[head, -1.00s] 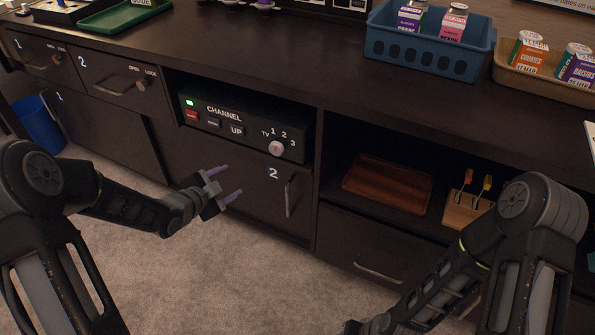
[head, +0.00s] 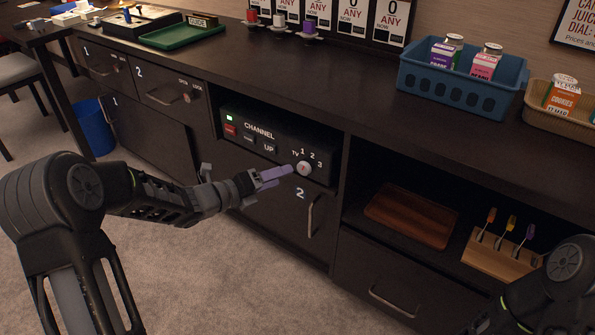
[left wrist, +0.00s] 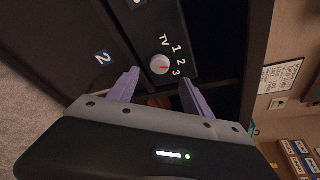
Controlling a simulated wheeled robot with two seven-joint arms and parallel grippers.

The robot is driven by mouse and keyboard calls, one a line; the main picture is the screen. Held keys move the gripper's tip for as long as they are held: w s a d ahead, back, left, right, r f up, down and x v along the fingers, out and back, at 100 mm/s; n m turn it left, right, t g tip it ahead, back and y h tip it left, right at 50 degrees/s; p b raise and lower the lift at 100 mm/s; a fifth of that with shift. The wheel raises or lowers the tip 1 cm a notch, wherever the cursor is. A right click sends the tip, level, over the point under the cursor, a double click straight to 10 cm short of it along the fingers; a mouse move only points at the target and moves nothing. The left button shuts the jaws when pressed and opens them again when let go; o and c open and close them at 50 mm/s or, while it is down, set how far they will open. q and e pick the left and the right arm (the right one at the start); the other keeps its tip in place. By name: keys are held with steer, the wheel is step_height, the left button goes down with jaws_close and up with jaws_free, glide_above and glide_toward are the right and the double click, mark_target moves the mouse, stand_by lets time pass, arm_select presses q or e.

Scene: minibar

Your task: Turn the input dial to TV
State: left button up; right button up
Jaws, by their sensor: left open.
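The black channel box (head: 262,134) sits in the cabinet's open bay, with a lit green light at its left. Its round white input dial (head: 303,168) is at the right end, below the labels TV, 1, 2 and 3. In the left wrist view, the dial (left wrist: 159,65) has a red pointer mark that lies toward the 3 side. My left gripper (head: 279,175) is just left of the dial. In the left wrist view, its purple fingers (left wrist: 158,88) are open, with the dial between and beyond them. My right gripper is out of view.
Cabinet door 2 has a vertical handle (head: 312,215) below the box. A brown board (head: 411,216) and a wooden holder (head: 497,257) with several colored-handled tools are on the shelf at right. A blue basket (head: 462,85) stands on the counter.

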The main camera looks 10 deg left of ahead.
mark_target(301, 169)
arm_select(q)
steer(key=b+x, duration=0.1)
steer(key=x, duration=0.6)
steer(key=shift+w+d+b, duration=0.15)
steer(key=shift+b, duration=0.2)
steer(key=shift+c, duration=0.5)
jaws_close()
